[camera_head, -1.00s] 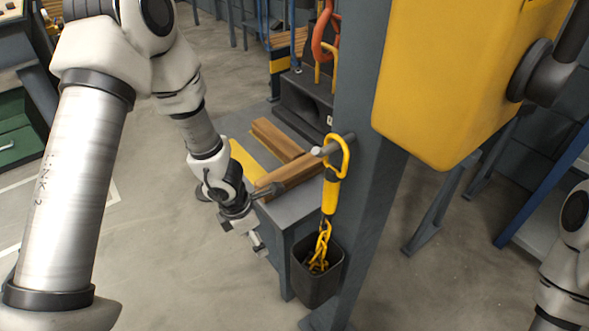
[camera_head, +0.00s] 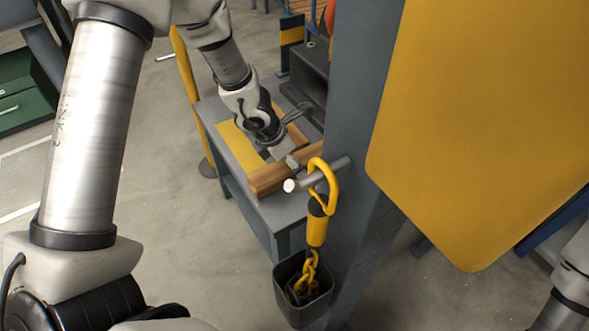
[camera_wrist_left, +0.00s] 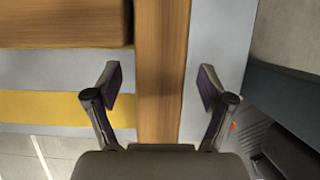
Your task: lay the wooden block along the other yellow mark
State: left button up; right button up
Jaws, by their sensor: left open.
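Two wooden blocks lie on the grey bench (camera_head: 219,166), at right angles to each other. The front block (camera_head: 268,180) runs upright through the left wrist view (camera_wrist_left: 160,60). The back block (camera_head: 281,111) enters from the left in that view (camera_wrist_left: 60,30), its end by the front block. A yellow mark (camera_head: 238,146) lies parallel to the back block; it shows as a strip in the wrist view (camera_wrist_left: 50,108). My left gripper (camera_wrist_left: 160,82) is open, its fingers on either side of the front block, apart from it. My right gripper is out of view. No second yellow mark can be made out.
A grey post (camera_head: 352,110) with a peg stands right of the bench. A yellow hook and chain (camera_head: 318,220) hang there above a dark bin (camera_head: 303,300). A large yellow housing (camera_head: 475,130) fills the right.

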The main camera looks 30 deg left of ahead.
pick_arm(q)
jog(key=shift+x, duration=1.15)
jog(key=shift+r, duration=0.1)
jog(key=shift+c, duration=0.3)
grip_shut()
